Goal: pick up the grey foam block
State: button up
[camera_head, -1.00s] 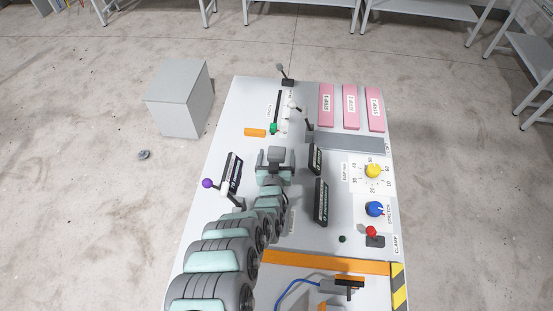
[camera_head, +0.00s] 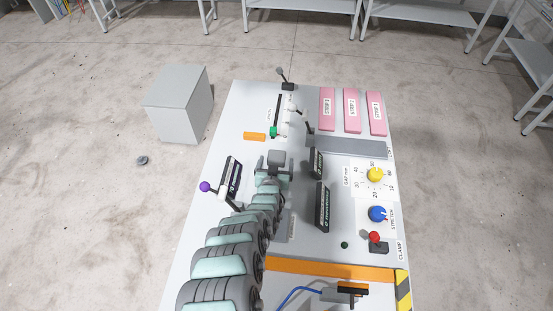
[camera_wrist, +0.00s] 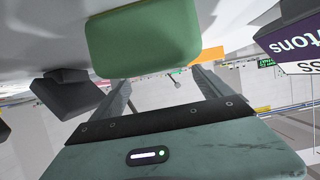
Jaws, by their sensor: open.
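A small grey block (camera_head: 276,157) shows at the end of my arm in the head view, between two dark fingers. It looks like the grey foam block, but I cannot tell whether it touches the fingers or the table. My gripper (camera_head: 274,165) is open over the middle of the table. In the wrist view, the open fingers (camera_wrist: 160,88) reach out from the teal palm with a gap between them. A green block (camera_wrist: 143,35) hangs large above them there, and a dark grey piece (camera_wrist: 68,92) is at the left. No clear grey foam block shows between the fingertips there.
Pink strips (camera_head: 352,110) lie at the far right.

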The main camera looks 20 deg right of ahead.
aim_at(277, 154)
jog(key=shift+b+x, duration=0.7)
jog(key=shift+x, duration=0.75)
jog(key=shift+w+d+f+b, duration=0.1)
jog(key=shift+w+f+b, duration=0.3)
jog(key=shift+b, duration=0.15)
jog(key=shift+w+d+b, duration=0.2)
jog(key=shift+w+b, duration=0.15)
jog(key=shift+w, duration=0.25)
jog(key=shift+r, duration=0.1)
jog(key=shift+c, duration=0.6)
jog(key=c, duration=1.3)
jog(key=shift+o, duration=0.2)
jog(key=shift+r, duration=0.1)
notch_tip(277, 154, up, 8)
jog(key=p, duration=0.3)
jog(key=shift+p, duration=0.4)
jog(key=shift+r, duration=0.9)
